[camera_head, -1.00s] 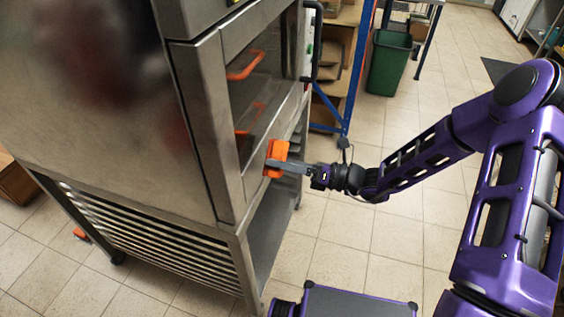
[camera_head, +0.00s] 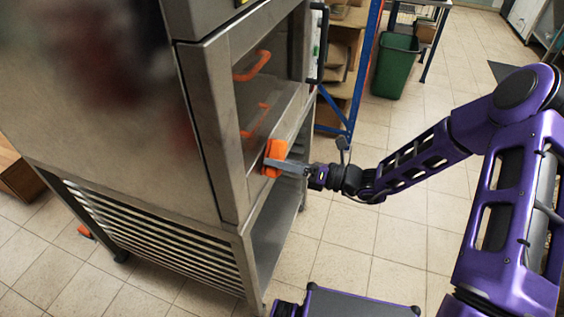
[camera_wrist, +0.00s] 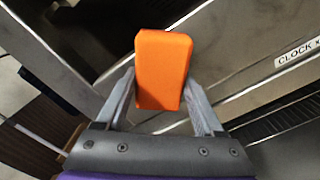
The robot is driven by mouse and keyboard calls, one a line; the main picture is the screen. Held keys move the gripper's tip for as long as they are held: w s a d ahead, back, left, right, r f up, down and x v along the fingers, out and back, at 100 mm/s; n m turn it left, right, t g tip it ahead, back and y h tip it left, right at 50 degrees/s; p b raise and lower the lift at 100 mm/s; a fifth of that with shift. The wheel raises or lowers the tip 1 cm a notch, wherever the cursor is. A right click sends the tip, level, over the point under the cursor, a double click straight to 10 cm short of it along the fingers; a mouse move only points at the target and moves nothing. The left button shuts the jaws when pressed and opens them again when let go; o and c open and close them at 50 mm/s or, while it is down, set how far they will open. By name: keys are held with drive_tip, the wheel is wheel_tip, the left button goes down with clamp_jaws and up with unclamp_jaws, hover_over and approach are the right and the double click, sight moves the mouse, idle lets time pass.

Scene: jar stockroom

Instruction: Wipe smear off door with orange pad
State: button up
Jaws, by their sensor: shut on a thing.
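The orange pad (camera_head: 275,158) is held between the fingers of my gripper (camera_head: 284,165), in front of the lower part of the steel oven's door side. In the wrist view the orange pad (camera_wrist: 162,70) stands between the two grey fingers of my gripper (camera_wrist: 163,95). The oven door (camera_head: 272,100) has a dark glass area, with orange shapes showing in it. I cannot make out a smear on it. The pad hides the surface behind it, and I cannot tell whether it touches the door.
A green bin (camera_head: 395,66) stands at the back, beside a blue-framed shelf (camera_head: 352,85) with cardboard boxes. The oven stand has a slatted rack (camera_head: 150,245) below. A small orange thing (camera_head: 85,231) lies on the tiled floor. A label (camera_wrist: 298,52) reads "CLOCK". Floor right of the oven is open.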

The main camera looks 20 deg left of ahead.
sight(285, 152)
drive_tip(key=shift+a, duration=0.15)
drive_tip(key=shift+w, duration=0.1)
drive_tip(key=shift+w+d, duration=0.15)
drive_tip(key=shift+w, duration=0.8)
drive_tip(key=shift+w+d, duration=0.1)
drive_tip(key=shift+w, duration=0.8)
drive_tip(key=shift+a, duration=0.15)
drive_tip(key=shift+s+a, duration=0.2)
drive_tip(key=shift+s, duration=0.85)
drive_tip(key=shift+s+a, duration=0.2)
drive_tip(key=shift+s, duration=0.8)
drive_tip(key=d, duration=0.6)
drive_tip(key=shift+s+d, duration=0.1)
drive_tip(key=shift+d, duration=0.1)
